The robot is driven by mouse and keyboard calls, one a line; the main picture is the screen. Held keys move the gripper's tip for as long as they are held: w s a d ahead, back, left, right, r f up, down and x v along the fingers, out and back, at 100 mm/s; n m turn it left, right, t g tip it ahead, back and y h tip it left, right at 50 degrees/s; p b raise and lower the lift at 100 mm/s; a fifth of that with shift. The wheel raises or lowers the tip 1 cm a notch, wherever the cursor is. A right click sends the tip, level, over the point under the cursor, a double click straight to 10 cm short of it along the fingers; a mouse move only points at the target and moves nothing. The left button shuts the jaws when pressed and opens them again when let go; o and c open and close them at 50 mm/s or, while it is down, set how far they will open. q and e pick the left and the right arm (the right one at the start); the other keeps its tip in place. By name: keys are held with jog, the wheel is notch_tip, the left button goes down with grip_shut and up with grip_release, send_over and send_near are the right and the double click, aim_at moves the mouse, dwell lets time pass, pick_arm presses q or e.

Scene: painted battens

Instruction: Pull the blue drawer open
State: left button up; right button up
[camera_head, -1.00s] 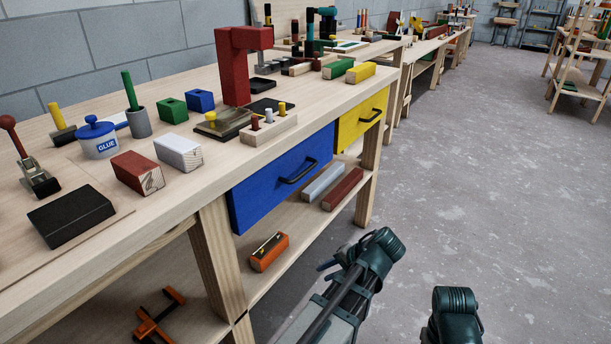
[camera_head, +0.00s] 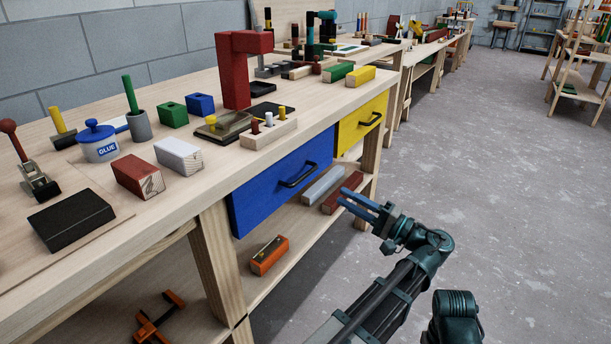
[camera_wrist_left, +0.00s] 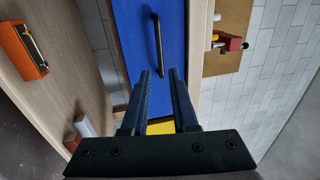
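The blue drawer (camera_head: 275,188) is set under the bench top and looks closed, with its front in line with the bench edge. Its black bar handle (camera_head: 298,175) is on the front. In the left wrist view, the drawer (camera_wrist_left: 168,55) and handle (camera_wrist_left: 155,43) are ahead of the fingers. My left gripper (camera_head: 356,203) is to the right of the drawer, apart from the handle. In the left wrist view, its two fingers (camera_wrist_left: 163,98) are apart with nothing between them. My right gripper does not show in either view.
A yellow drawer (camera_head: 362,121) is beside the blue one. The lower shelf holds an orange level (camera_head: 269,255), a grey batten (camera_head: 323,186) and a red-brown batten (camera_head: 343,192). The bench top (camera_head: 215,183) bears blocks, a glue pot and tools. The floor (camera_head: 500,200) to the right is clear.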

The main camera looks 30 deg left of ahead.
aim_at(305, 174)
pick_arm(q)
jog(key=p+x, duration=0.2)
jog(key=x, duration=1.1)
grip_shut()
jog(key=shift+f, duration=0.1)
dwell(1.0)
